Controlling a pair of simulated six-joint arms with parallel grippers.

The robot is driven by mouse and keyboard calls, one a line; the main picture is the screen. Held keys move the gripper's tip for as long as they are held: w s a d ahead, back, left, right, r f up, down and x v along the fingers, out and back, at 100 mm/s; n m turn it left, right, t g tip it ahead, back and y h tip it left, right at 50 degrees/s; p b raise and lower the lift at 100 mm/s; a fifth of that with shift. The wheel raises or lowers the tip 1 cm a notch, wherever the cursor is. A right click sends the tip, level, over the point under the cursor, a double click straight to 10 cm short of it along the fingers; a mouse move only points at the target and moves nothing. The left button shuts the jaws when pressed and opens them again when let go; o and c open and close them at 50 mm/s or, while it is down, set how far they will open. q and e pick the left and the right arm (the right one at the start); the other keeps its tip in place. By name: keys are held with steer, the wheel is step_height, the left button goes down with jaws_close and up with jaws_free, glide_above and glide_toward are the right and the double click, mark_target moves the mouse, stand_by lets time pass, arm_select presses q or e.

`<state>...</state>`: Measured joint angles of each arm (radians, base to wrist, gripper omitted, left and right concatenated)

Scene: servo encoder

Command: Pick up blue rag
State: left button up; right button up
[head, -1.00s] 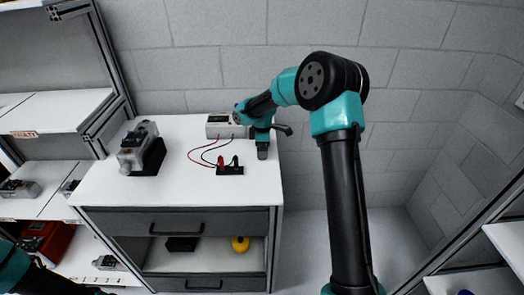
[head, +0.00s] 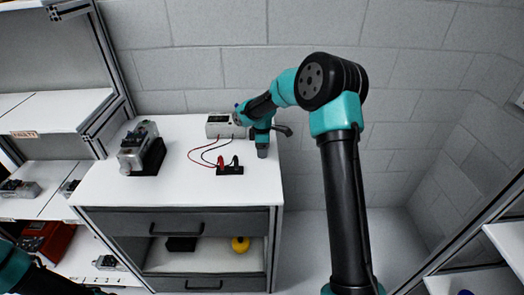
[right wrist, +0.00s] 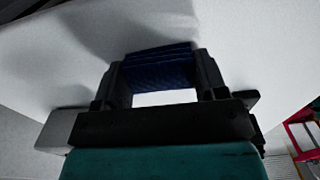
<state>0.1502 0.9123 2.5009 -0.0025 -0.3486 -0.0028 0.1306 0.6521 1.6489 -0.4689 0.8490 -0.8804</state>
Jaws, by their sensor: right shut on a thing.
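The blue rag (right wrist: 157,72) shows in the right wrist view as a dark blue, ridged cloth between the two fingers. My right gripper (right wrist: 160,82) is shut on it, with a white surface beyond. In the head view my right gripper (head: 262,150) points down over the right side of the white worktop (head: 185,185).
A white meter (head: 222,126) with red and black leads stands beside my right wrist. A black block (head: 230,170) with a red clip lies just left of the gripper. A grey device (head: 140,150) stands at the worktop's left. A yellow object (head: 240,244) sits on the shelf below.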

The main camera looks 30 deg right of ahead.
steer(key=shift+c, duration=0.8)
steer(key=shift+r, duration=0.15)
steer(key=shift+r, duration=1.4)
steer(key=shift+s+r, duration=0.1)
steer(key=shift+r, duration=0.2)
steer(key=s+a, duration=0.2)
steer(key=s, duration=0.2)
steer(key=s+a+r, duration=0.1)
steer(key=s+a, duration=0.2)
steer(key=s, duration=0.2)
steer(key=s+a, duration=0.3)
steer(key=s, duration=0.1)
steer(key=shift+s+a+r, duration=0.2)
